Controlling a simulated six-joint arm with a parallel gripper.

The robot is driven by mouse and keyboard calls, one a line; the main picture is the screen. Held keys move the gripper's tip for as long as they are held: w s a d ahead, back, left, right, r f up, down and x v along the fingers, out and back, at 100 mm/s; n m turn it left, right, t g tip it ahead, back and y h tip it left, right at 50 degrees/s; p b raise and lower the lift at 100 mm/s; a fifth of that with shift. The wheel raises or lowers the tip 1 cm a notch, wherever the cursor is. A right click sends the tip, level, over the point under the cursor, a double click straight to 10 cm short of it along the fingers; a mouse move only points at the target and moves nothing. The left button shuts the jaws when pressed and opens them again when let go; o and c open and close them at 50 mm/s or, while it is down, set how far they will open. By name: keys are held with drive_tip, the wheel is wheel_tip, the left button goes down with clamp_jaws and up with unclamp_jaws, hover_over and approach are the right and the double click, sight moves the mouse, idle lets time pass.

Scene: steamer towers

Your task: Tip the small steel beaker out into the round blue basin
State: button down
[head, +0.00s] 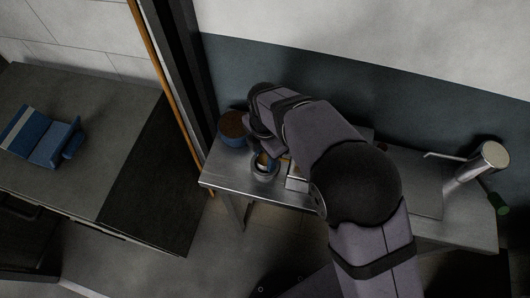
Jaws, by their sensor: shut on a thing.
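The round blue basin (232,141) stands at the left back end of the steel table, with something brown inside it. My gripper (265,158) is right of and nearer than the basin, below my wrist. It is shut on what appears to be the small steel beaker (264,175), a small round grey vessel with a dark inside. The vessel looks about upright and apart from the basin. The fingertips are small and dark, and my wrist hides part of the grip. I cannot tell what the beaker holds.
The steel table (222,174) has a bare front left corner. A pale box-like thing (297,180) is partly behind my arm. A tall steel cylinder (482,162) and a green object (498,204) are at the right. A blue folded thing (42,135) lies on the left counter (95,100).

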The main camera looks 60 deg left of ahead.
sight(266, 159)
drive_tip(key=shift+f, duration=0.3)
drive_tip(key=c, duration=1.1)
unclamp_jaws()
drive_tip(key=shift+b, duration=0.4)
drive_tip(key=shift+r+b, duration=1.5)
drive_tip(key=shift+r, duration=2.25)
